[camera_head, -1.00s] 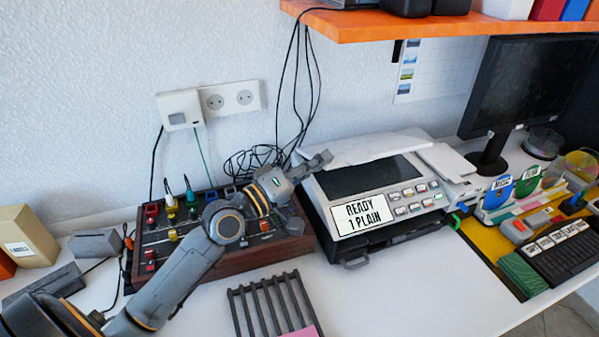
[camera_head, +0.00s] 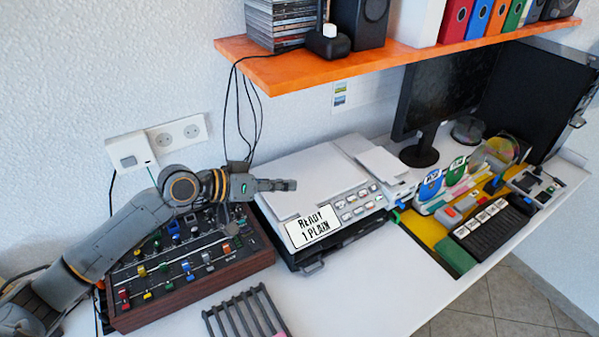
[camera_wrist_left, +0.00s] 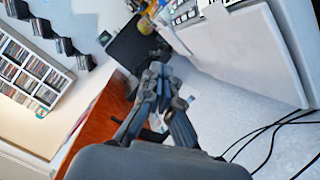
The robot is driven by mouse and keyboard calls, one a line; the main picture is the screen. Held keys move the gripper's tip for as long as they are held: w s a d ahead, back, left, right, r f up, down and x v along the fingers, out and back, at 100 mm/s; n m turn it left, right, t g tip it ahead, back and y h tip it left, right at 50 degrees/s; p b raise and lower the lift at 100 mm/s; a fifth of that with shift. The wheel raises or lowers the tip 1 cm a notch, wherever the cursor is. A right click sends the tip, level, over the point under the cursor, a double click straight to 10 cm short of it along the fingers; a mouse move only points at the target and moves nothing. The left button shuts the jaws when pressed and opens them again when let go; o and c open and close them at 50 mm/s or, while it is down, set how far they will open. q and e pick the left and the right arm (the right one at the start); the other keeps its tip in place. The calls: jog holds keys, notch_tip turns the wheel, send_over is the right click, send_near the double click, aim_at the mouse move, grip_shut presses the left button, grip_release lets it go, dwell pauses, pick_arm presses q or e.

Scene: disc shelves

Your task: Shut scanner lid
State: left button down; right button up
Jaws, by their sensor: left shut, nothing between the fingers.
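The scanner (camera_head: 352,214) stands on the white desk, its label reading "READY 1 PLAIN". Its pale lid (camera_head: 318,172) lies down over the top, and no dark glass shows. I cannot tell whether a thin gap is left under it. My left gripper (camera_head: 290,185) is shut and empty, over the lid's left part in the head view; contact cannot be told. In the left wrist view, the shut gripper (camera_wrist_left: 157,75) points beside a broad pale panel (camera_wrist_left: 245,50) that looks like the lid. My right gripper is not in view.
A mixer (camera_head: 190,268) with coloured knobs stands left of the scanner, under my left arm. A grey rack (camera_head: 245,315) lies in front. The orange shelf (camera_head: 270,75) overhangs behind, with cables (camera_head: 245,130) hanging down.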

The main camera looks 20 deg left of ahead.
pick_arm(q)
notch_tip(320, 180, up, 4)
jog(key=a+m+g+y+p, duration=0.2)
jog(key=a+m+g+p, duration=0.1)
jog(key=m+p, duration=0.1)
jog(key=p, duration=0.4)
send_over(303, 214)
jog(key=shift+g, duration=0.3)
notch_tip(303, 214, down, 10)
jog(key=shift+w+a+f, duration=0.1)
jog(key=shift+f, duration=0.55)
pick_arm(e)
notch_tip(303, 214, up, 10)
